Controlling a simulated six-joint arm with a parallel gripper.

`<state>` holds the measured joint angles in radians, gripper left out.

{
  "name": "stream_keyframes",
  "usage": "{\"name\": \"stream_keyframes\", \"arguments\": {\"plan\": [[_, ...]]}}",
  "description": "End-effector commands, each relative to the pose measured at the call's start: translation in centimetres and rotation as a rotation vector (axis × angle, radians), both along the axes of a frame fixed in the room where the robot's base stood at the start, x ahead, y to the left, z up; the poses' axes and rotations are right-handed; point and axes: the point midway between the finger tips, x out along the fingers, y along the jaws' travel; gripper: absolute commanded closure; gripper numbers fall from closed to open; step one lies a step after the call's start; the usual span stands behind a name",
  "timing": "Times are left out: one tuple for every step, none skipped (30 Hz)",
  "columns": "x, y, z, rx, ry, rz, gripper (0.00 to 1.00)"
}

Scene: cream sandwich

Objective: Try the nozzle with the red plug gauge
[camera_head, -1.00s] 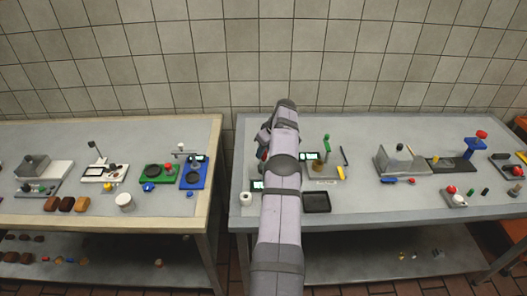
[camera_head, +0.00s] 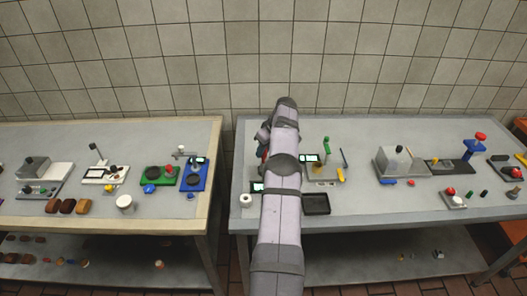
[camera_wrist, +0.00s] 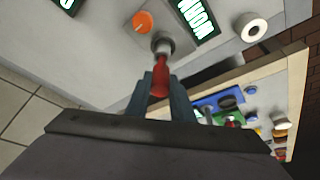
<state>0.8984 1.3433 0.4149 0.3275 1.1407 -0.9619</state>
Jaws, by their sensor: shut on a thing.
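The red plug gauge (camera_wrist: 160,76) is between the two fingertips of my gripper (camera_wrist: 160,92) in the wrist view, and the gripper is shut on it. The gauge points away from the gripper toward a grey round nozzle (camera_wrist: 162,43). Its tip is at or right by the nozzle's mouth; I cannot tell whether it is inside. In the head view my arm hides the nozzle and most of the gripper.
An orange knob (camera_wrist: 143,22) and a lit display (camera_wrist: 194,16) flank the nozzle. A white roll (camera_wrist: 252,27) stands near the table edge. On the right table a black tray (camera_head: 316,204) lies beside my arm. A gap separates the two tables.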

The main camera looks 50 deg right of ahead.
Motion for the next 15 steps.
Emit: {"name": "stream_keyframes", "arguments": {"plan": [[0.0,0.0,0.5,-0.001,-0.001,0.000,1.00],[0.0,0.0,0.6,-0.001,-0.001,0.000,1.00],[0.0,0.0,0.8,-0.001,-0.001,0.000,1.00],[0.0,0.0,0.9,-0.001,-0.001,0.000,1.00],[0.0,0.0,1.0,-0.001,-0.001,0.000,1.00],[0.0,0.0,1.3,-0.001,-0.001,0.000,1.00],[0.0,0.0,1.4,-0.001,-0.001,0.000,1.00],[0.0,0.0,1.5,-0.001,-0.001,0.000,1.00],[0.0,0.0,1.7,-0.001,-0.001,0.000,1.00],[0.0,0.0,1.8,-0.002,-0.001,-0.001,1.00],[0.0,0.0,2.0,-0.002,-0.001,-0.001,1.00],[0.0,0.0,2.1,-0.002,-0.001,-0.001,1.00],[0.0,0.0,2.3,-0.002,-0.001,-0.001,1.00],[0.0,0.0,2.4,-0.002,-0.001,-0.001,1.00],[0.0,0.0,2.6,-0.002,-0.001,-0.001,1.00]]}}
